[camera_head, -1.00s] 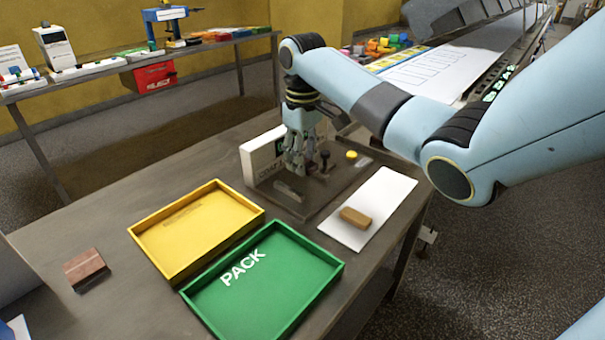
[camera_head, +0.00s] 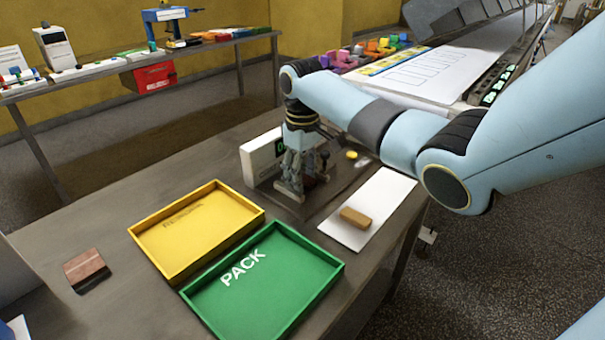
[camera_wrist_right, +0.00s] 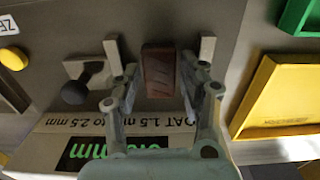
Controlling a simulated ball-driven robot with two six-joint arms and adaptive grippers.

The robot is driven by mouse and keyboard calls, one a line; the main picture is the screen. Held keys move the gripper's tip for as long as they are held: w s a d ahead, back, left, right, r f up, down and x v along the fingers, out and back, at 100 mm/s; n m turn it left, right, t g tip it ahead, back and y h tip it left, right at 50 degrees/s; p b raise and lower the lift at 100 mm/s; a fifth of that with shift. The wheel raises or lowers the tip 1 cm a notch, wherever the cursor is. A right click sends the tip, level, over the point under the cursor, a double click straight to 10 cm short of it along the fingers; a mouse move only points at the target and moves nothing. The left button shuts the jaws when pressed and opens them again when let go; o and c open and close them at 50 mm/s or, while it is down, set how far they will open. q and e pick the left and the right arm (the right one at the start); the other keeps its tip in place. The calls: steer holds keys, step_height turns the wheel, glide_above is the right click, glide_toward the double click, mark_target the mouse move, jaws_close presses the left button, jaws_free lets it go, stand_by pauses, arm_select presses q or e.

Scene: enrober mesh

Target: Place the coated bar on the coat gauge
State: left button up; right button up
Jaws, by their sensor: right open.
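The coated bar (camera_wrist_right: 159,71), dark brown, lies on the coat gauge between two light grey posts in the right wrist view. The coat gauge (camera_head: 262,158) is a dark base with a white display box marked for coat in mm; its green digits are partly hidden. My right gripper (camera_wrist_right: 165,78) is open, with its fingers on either side of the bar; I cannot tell whether they touch it. In the head view my right gripper (camera_head: 290,188) points down over the gauge and hides the bar. My left gripper is not in view.
A yellow tray (camera_head: 152,252) and a green PACK tray (camera_head: 312,300) stand in front. A tan bar (camera_head: 355,217) lies on a white sheet (camera_head: 390,190) at right. A reddish-brown block (camera_head: 86,268) lies at left. A black knob (camera_wrist_right: 75,92) stands beside the gripper.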

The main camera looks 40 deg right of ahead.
step_height(320, 180, up, 12)
steer(key=shift+r, duration=0.15)
stand_by(0.3)
stand_by(0.5)
